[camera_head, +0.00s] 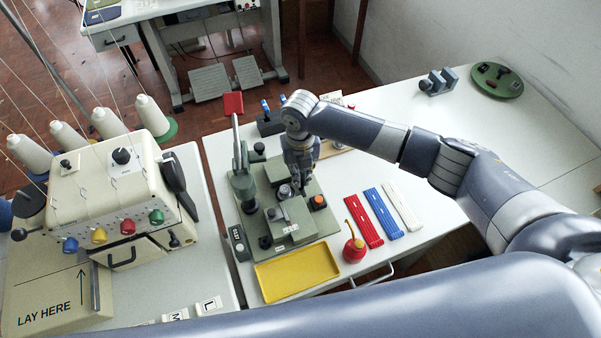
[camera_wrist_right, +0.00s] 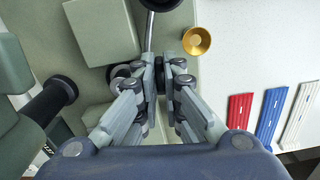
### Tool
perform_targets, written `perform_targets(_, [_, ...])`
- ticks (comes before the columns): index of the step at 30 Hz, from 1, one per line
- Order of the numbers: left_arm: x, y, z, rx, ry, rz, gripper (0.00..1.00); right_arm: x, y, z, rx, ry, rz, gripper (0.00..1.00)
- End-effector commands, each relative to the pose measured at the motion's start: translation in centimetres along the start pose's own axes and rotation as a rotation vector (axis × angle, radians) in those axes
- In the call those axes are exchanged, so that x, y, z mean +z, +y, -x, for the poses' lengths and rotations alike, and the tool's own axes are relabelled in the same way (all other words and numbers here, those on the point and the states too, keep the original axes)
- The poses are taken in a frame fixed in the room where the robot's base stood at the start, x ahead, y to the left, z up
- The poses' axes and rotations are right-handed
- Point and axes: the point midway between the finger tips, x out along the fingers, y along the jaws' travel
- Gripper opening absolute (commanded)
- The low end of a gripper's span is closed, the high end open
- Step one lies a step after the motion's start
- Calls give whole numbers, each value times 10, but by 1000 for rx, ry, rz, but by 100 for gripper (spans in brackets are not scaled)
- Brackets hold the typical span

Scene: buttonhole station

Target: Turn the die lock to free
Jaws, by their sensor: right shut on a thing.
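The buttonhole press stands on a grey-green base plate (camera_head: 315,225), with blocks and a tall lever column (camera_head: 241,160) on its left. My right gripper (camera_head: 298,183) points down over the middle of the plate. In the right wrist view its fingers (camera_wrist_right: 160,68) are closed around a dark knob (camera_wrist_right: 160,76), from which a thin metal rod (camera_wrist_right: 150,32) runs up. I cannot tell from the markings whether this is the die lock or which position it is in. An orange-topped knob (camera_head: 318,202) sits on the right side of the plate. My left gripper is not in view.
A yellow tray (camera_head: 297,274) and a red oil can (camera_head: 354,250) stand in front. Red (camera_head: 363,221), blue (camera_head: 383,213) and white (camera_head: 403,205) strips lie to the right. A serger (camera_head: 110,195) stands left. The table's right part is mostly clear.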

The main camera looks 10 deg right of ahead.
Motion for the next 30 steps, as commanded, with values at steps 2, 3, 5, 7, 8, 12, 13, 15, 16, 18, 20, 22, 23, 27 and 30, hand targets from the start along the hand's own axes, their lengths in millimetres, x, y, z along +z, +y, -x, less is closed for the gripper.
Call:
perform_targets(2, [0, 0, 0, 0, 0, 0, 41, 0, 0, 1, 0, 0, 1, 0])
perform_targets(3, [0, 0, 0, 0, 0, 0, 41, 0, 0, 1, 0, 0, 1, 0])
perform_targets(5, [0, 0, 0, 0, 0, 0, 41, 0, 0, 1, 0, 0, 1, 0])
perform_targets(7, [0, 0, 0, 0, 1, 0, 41, 0, 0, 1, 0, 0, 0, 0])
perform_targets(8, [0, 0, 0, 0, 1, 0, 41, 0, 0, 1, 0, 0, 0, 0])
perform_targets(12, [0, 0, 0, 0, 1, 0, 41, 0, 0, 0, 0, 0, 0, 28])
perform_targets(13, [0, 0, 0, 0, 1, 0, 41, 0, 0, 0, 0, 0, 0, 28])
perform_targets(15, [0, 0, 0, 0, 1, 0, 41, 0, 0, 0, 0, 0, 0, 28])
perform_targets(16, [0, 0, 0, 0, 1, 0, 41, 0, 0, 0, 0, 0, 0, 28])
perform_targets(18, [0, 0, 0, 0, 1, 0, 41, 0, 0, 0, 0, 0, 0, 28])
perform_targets(20, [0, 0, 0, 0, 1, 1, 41, 0, 0, 0, 0, 1, 0, 28])
perform_targets(22, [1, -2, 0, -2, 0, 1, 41, 0, 0, 0, 0, 1, 0, 28])
perform_targets(23, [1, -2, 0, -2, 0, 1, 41, 0, 0, 0, 0, 1, 0, 28])
perform_targets(27, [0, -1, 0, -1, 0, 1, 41, -1, 0, 0, 0, 1, -11, 28])
perform_targets(30, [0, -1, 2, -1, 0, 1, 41, -1, -1, 0, -1, 2, -50, 28])
